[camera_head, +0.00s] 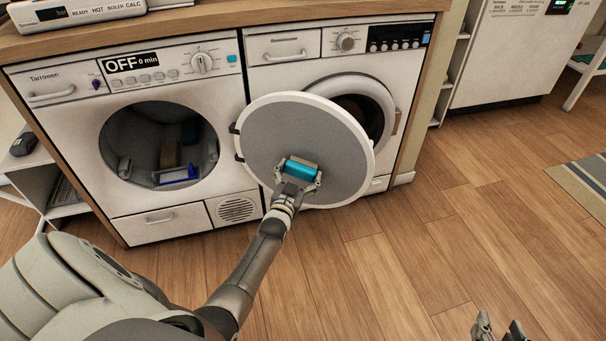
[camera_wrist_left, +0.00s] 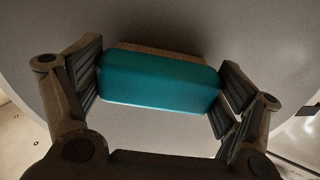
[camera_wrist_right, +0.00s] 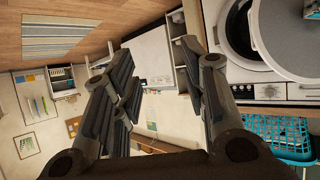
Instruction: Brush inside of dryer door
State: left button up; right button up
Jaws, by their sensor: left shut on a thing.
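The dryer door (camera_head: 265,128) is round with a grey inner face and a white rim. It stands swung open to the right of the dryer opening (camera_head: 160,143), in front of the washing machine. My left gripper (camera_head: 299,177) is shut on a teal brush (camera_head: 302,168) in front of the door's inner face. In the left wrist view the brush (camera_wrist_left: 160,80) sits between both finger pads, with a brown strip, perhaps bristles, along its far edge close to the grey surface. I cannot tell whether it touches. My right gripper (camera_head: 499,329) is open and empty above the floor, low at the right.
The dryer drum holds a blue item (camera_head: 178,174) and a brownish block. The washing machine (camera_head: 385,66) stands at right, partly behind the dryer door. A striped rug (camera_head: 585,185) lies at far right. The wooden floor (camera_head: 420,240) between is clear.

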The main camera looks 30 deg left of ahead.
aim_at(288, 173)
pick_arm(q)
jog(key=shift+a, duration=0.15)
jog(key=shift+s+a+r, duration=0.15)
jog(key=shift+s+a, duration=0.05)
jog(key=shift+a, duration=0.5)
pick_arm(e)
jog(key=shift+s+f, duration=0.1)
jog(key=shift+f, duration=0.05)
pick_arm(q)
jog(key=shift+a, duration=0.1)
jog(key=shift+s+a, duration=0.1)
jog(key=shift+a, duration=0.1)
jog(key=shift+s+a, duration=0.15)
jog(key=shift+a, duration=0.2)
jog(key=shift+w+d, duration=0.25)
jog(key=shift+d, duration=0.5)
pick_arm(e)
jog(key=shift+s+d+f+g, duration=0.25)
jog(key=shift+s+f+g, duration=0.15)
jog(key=shift+f, duration=0.05)
pick_arm(q)
jog(key=shift+d, duration=0.1)
jog(key=shift+w+d, duration=0.25)
jog(key=shift+d, duration=0.45)
pick_arm(e)
jog(key=shift+s+f, duration=0.1)
